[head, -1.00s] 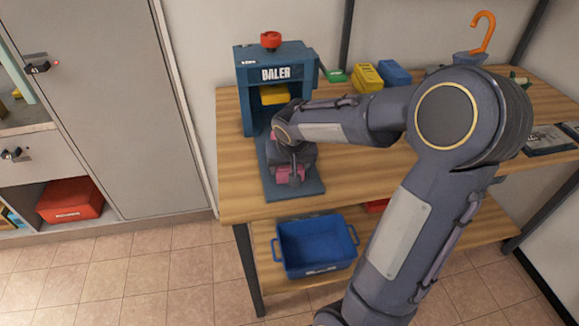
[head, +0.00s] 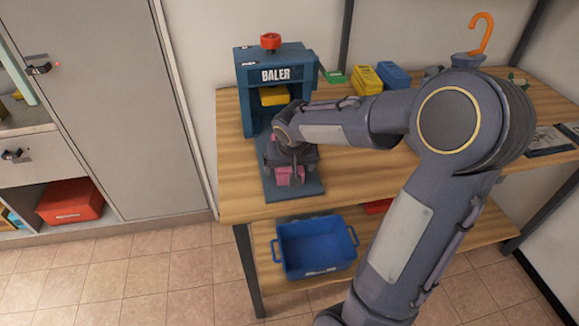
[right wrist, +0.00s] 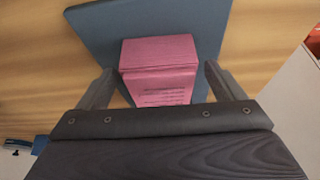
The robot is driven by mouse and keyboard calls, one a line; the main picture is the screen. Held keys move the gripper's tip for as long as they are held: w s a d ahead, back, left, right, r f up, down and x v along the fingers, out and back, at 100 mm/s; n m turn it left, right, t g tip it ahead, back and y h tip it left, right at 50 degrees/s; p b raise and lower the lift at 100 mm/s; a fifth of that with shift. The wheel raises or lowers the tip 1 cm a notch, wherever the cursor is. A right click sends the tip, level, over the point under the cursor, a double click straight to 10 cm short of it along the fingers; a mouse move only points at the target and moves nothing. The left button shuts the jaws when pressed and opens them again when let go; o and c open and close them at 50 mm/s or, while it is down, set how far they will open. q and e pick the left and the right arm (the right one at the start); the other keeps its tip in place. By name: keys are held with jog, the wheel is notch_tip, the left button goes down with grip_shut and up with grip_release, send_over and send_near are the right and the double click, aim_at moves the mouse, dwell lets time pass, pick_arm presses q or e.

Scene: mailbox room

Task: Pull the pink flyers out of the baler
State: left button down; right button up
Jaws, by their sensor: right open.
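The blue baler (head: 277,75) stands on the wooden table, with a red knob on top and a yellow block inside its upper opening. The pink flyers (head: 289,176) are a bundle on the baler's blue base plate (head: 300,191), in front of the opening; my right gripper partly covers them in the head view. My right gripper (head: 286,165) is over the flyers. In the right wrist view its two fingers stand apart, one on each side of the pink flyers (right wrist: 160,72), with visible gaps. My left gripper is not in view.
A blue bin (head: 316,245) sits on the shelf below the tabletop. Yellow (head: 366,79) and blue (head: 393,75) boxes stand at the back of the table, right of the baler. An orange hook (head: 484,32) rises further right. Clear wood lies right of the base plate.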

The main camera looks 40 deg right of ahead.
jog(key=v, duration=0.7)
jog(key=shift+r, duration=0.2)
jog(key=s+a+r+n+t+y+p, duration=0.1)
jog(key=s+a+n+y+p, duration=0.3)
jog(key=s+a, duration=1)
jog(key=s+y, duration=0.2)
jog(key=s, duration=0.1)
jog(key=shift+s+a+r+t, duration=0.3)
jog(key=shift+s, duration=0.1)
